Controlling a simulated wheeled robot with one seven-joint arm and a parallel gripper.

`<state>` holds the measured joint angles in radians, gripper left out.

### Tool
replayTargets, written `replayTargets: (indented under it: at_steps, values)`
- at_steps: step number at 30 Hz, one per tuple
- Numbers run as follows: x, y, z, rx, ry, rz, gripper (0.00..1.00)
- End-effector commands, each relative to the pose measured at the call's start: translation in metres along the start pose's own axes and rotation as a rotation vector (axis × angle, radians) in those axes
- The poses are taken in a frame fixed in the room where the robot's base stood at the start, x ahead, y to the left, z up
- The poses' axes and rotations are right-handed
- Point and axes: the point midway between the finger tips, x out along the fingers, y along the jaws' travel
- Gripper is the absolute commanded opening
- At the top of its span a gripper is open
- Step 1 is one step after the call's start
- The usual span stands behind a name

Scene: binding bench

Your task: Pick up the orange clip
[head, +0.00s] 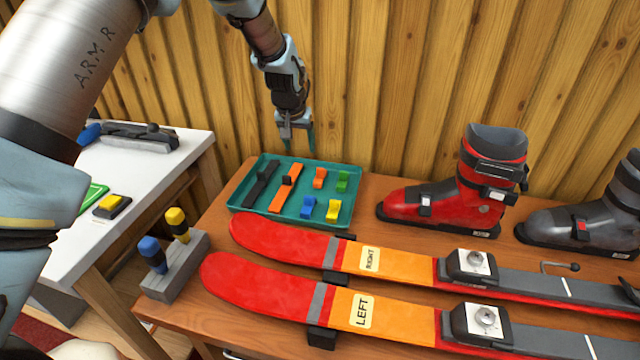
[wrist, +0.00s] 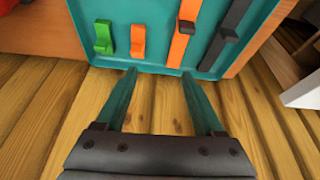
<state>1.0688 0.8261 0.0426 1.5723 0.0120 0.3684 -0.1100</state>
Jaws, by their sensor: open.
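The small orange clip (head: 319,177) lies in the teal tray (head: 262,222), in the back row between an orange strip with a dark slider (head: 285,188) and a green clip (head: 342,181). In the wrist view the orange clip (wrist: 138,40) is just beyond my fingertips, slightly left of the middle between them. My gripper (head: 297,140) points down above the tray's far edge, near the plank wall. In the wrist view my gripper (wrist: 158,76) is open with nothing between its two teal fingers. It is apart from the clip.
The tray also holds a black strip (head: 261,185), a blue clip (head: 308,207) and a yellow clip (head: 333,211). A red ski boot (head: 410,200) stands right of the tray. Two skis (head: 395,262) lie in front. A screwdriver block (head: 172,280) stands front left.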

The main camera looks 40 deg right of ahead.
Motion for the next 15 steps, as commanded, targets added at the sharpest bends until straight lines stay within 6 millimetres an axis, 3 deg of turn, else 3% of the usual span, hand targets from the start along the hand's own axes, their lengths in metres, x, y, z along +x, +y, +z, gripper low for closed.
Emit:
replayTargets:
  at_steps: [1,4,15]
  values:
    - [0.011,0.017,-0.002,0.023,0.006,0.008,0.7]
    - [0.02,0.036,-0.005,0.046,0.014,0.017,0.7]
    - [0.066,0.042,-0.007,0.051,0.014,0.019,0.7]
